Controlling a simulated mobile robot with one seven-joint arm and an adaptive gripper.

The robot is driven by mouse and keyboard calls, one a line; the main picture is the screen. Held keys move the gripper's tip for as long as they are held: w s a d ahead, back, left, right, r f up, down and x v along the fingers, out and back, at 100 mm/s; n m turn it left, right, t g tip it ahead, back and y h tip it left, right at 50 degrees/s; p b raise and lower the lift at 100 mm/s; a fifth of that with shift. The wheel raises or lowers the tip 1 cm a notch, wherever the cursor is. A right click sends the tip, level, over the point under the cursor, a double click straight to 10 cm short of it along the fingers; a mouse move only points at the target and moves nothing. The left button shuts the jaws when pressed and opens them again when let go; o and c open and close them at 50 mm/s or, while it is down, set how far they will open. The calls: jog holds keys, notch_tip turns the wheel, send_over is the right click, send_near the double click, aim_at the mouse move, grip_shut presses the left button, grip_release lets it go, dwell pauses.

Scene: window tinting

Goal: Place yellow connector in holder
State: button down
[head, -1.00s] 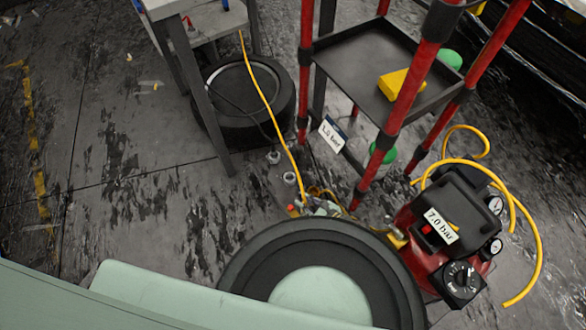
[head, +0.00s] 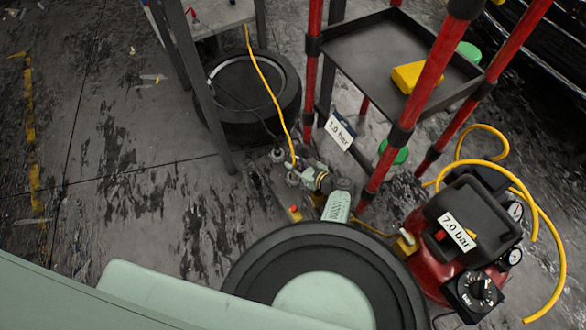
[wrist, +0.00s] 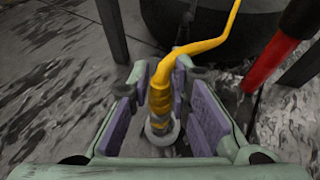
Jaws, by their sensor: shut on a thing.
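The yellow connector (wrist: 160,98) is the ribbed yellow end of a yellow hose, with a metal tip pointing down in the wrist view. My gripper (wrist: 168,106) is shut on it, with the purple pads on both sides. A pale round ring, seemingly the holder (wrist: 160,135), lies directly below the tip. I cannot tell whether the tip is above it or inside it. In the head view my gripper (head: 300,172) is low beside the small round cups (head: 292,179), and the connector is mostly hidden there. The yellow hose (head: 268,92) rises toward the table.
A red-post rack (head: 400,135) with a black tray and a "1.0 bar" sign (head: 340,130) is to the right. A red compressor (head: 425,255) marked "7.0 bar" stands at the lower right.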

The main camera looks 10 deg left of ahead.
jog(key=f+b, duration=0.2)
jog(key=w+f+b, duration=0.1)
jog(key=shift+a+f+b, duration=0.25)
jog(key=shift+a+b, duration=0.05)
jog(key=shift+b, duration=0.05)
jog(key=shift+f, duration=0.25)
jog(key=c, duration=1.5)
grip_release()
jog(key=shift+r, duration=0.1)
jog(key=shift+p+v, duration=3.45)
jog(key=shift+v, duration=2.65)
